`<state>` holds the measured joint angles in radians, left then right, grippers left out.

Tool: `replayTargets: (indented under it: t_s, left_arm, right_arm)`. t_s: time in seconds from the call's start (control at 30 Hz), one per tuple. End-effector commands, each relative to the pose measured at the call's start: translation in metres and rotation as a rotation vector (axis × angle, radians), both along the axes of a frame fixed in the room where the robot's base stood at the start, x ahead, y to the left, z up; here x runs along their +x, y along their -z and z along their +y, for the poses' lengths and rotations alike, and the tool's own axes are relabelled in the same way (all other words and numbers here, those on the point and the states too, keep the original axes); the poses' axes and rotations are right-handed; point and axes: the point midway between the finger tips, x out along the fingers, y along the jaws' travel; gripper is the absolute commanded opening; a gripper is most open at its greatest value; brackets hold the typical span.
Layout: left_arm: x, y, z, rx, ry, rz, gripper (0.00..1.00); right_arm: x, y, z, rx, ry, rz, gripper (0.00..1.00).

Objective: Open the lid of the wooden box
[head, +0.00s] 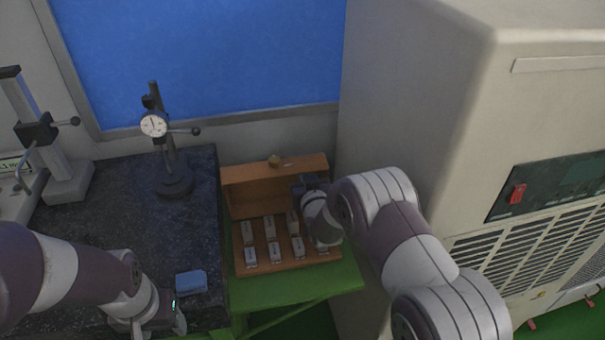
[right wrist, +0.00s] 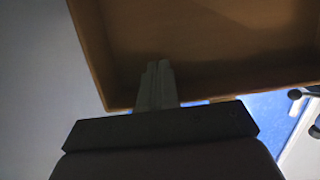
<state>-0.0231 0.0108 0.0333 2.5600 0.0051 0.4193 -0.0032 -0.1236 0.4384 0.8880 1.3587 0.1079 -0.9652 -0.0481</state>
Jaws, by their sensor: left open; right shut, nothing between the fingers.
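The wooden box (head: 262,266) sits on a green stand with several metal blocks visible in its base. My right gripper (head: 302,187) is at the right part of the raised lid. In the right wrist view its shut, empty fingers (right wrist: 157,80) are in front of the hollow inside of the lid (right wrist: 220,45); contact cannot be told. My left gripper (head: 178,312) is open, low at the left, away from the box.
A dark stone slab (head: 110,200) lies left of the box, with a dial gauge stand (head: 172,175) and a blue block (head: 191,281) on it. A large grey machine (head: 420,90) stands close on the right. Green stand (head: 300,291) shows below the box.

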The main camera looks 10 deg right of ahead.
Motion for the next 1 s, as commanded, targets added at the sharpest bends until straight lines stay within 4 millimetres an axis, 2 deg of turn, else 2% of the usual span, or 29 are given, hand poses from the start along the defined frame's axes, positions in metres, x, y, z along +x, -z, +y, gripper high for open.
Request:
replayTargets:
  t_s: [0.23, 0.6, 0.67, 1.0]
  left_arm:
    - [0.000, 0.009, 0.000, 0.000, 0.000, 0.000, 0.57]
    - [0.000, 0.007, 0.000, 0.000, 0.000, 0.000, 0.57]
    - [0.000, 0.005, 0.000, 0.000, 0.000, 0.000, 0.57]
    - [0.000, -0.012, 0.000, 0.000, 0.000, 0.000, 0.57]
  right_arm:
    - [0.015, -0.005, 0.000, 0.001, 0.000, -0.007, 0.00]
    - [0.016, -0.008, 0.001, 0.001, 0.000, -0.008, 0.00]
    - [0.010, -0.009, 0.000, 0.001, 0.000, -0.008, 0.00]
    - [-0.054, -0.013, -0.001, 0.001, -0.001, -0.013, 0.00]
